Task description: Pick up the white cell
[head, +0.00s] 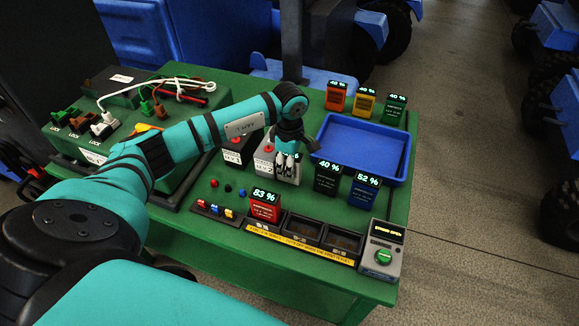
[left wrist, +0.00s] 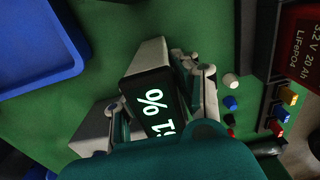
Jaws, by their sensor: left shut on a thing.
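The white cell (head: 289,178) stands at the middle of the green bench, upright as far as I can see. In the left wrist view its pale side (left wrist: 150,54) and black display top with a percent reading show between my fingers. My left gripper (head: 287,160) comes down on the cell from above and is shut on it, with one finger on each side. In the left wrist view the gripper (left wrist: 160,105) partly covers the display. I cannot tell whether the cell touches the bench. My right gripper is not in view.
An empty blue tray (head: 365,146) lies behind and to the right. A dark cell (head: 327,178) and a blue cell (head: 363,189) stand close on the right. A grey block (head: 262,165) stands close on the left. In front, a red cell (head: 264,207) sits beside empty slots.

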